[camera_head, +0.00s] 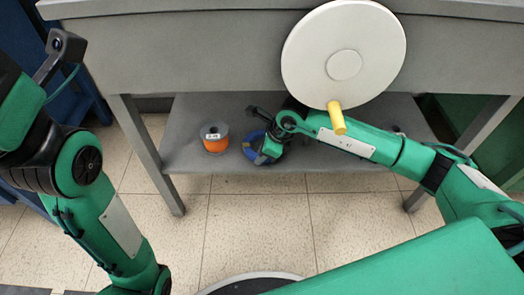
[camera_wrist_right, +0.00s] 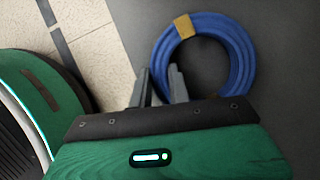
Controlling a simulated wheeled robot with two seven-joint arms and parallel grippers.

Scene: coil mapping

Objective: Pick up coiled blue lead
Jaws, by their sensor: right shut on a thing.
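The coiled blue lead (camera_head: 250,152) lies on the lower grey shelf, partly hidden by my right gripper (camera_head: 262,132). In the right wrist view the lead (camera_wrist_right: 240,50) is a round blue coil with a tan band at its upper left part. My right gripper's fingers (camera_wrist_right: 166,84) are close together at the coil's lower left side, shut on its ring. The coil appears to rest flat on the dark surface. My left arm is at the left of the head view; a dark end part (camera_head: 66,45) shows, but its jaws cannot be made out.
An orange spool (camera_head: 215,144) with a grey top and a label stands left of the coil on the shelf (camera_head: 330,180). A large white disc (camera_head: 310,60) with a yellow peg (camera_head: 337,118) is above my right forearm. Table legs (camera_head: 150,155) flank the shelf. The tiled floor is clear.

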